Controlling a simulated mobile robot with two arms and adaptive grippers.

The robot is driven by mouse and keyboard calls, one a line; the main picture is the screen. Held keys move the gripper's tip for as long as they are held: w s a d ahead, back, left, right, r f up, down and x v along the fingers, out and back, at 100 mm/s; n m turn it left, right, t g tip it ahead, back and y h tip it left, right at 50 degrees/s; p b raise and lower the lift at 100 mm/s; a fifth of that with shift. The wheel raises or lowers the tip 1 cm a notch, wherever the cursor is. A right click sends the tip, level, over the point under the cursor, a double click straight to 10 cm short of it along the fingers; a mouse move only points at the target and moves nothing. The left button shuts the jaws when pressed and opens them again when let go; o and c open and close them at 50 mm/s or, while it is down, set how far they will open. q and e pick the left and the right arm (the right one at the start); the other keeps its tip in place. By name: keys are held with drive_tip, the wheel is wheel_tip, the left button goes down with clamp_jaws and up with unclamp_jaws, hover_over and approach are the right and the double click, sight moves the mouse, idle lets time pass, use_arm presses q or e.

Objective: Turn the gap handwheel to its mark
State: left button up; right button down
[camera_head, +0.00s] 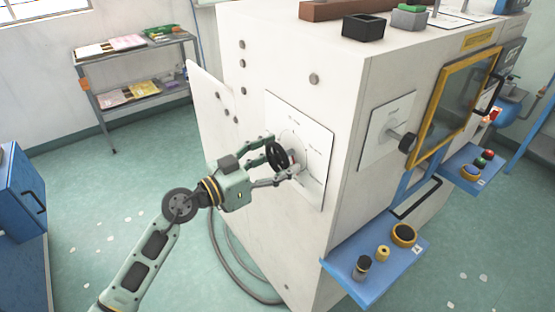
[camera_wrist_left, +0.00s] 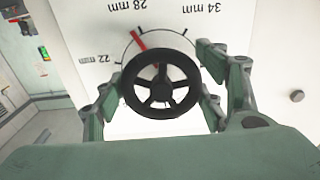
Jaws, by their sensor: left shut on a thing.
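The gap handwheel (camera_head: 277,156) is a black spoked wheel on a white dial plate (camera_head: 314,148) on the side of the white machine. My left gripper (camera_head: 276,160) reaches it from the left, with its fingers on either side of the wheel's rim. In the left wrist view the handwheel (camera_wrist_left: 160,84) sits between the two fingers, and the left gripper (camera_wrist_left: 160,100) is shut on it. Behind it, the dial scale reads 22 mm, 28 mm and 34 mm, upside down. A red pointer (camera_wrist_left: 138,40) lies near the 28 mm label. My right gripper is not in view.
A second knob (camera_head: 407,142) sits on the machine's front face beside a yellow-framed window (camera_head: 455,105). A blue shelf (camera_head: 345,262) with small parts juts out below. A metal rack (camera_head: 140,70) stands at the back left. Hoses hang near the floor.

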use_arm(q)
drive_tip(key=c, duration=0.4)
